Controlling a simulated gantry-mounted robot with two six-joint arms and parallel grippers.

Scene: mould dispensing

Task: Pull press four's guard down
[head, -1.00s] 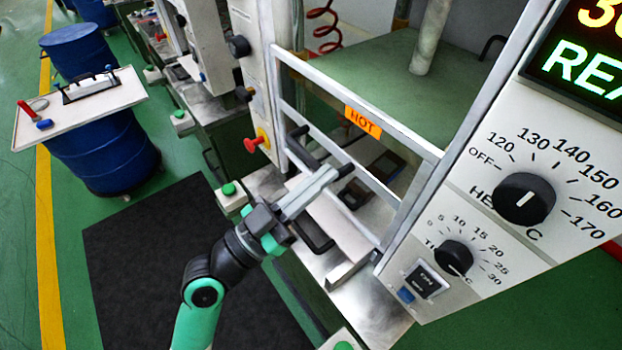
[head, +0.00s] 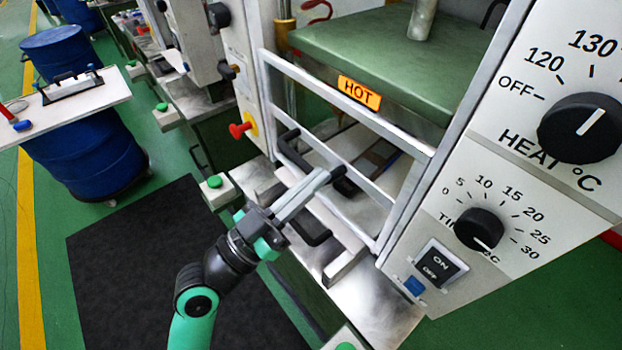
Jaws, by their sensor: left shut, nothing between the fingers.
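Behind the guard, the green platen (head: 370,45) shows above the rail, and the bed below is partly hidden. My right gripper is not in view.
A control panel with a heat knob (head: 583,128) and a timer knob (head: 479,229) stands at the right. A red knob (head: 240,130) sticks out left of the guard. A blue drum (head: 85,155) stands at the left, and a dark mat (head: 150,270) covers the floor.

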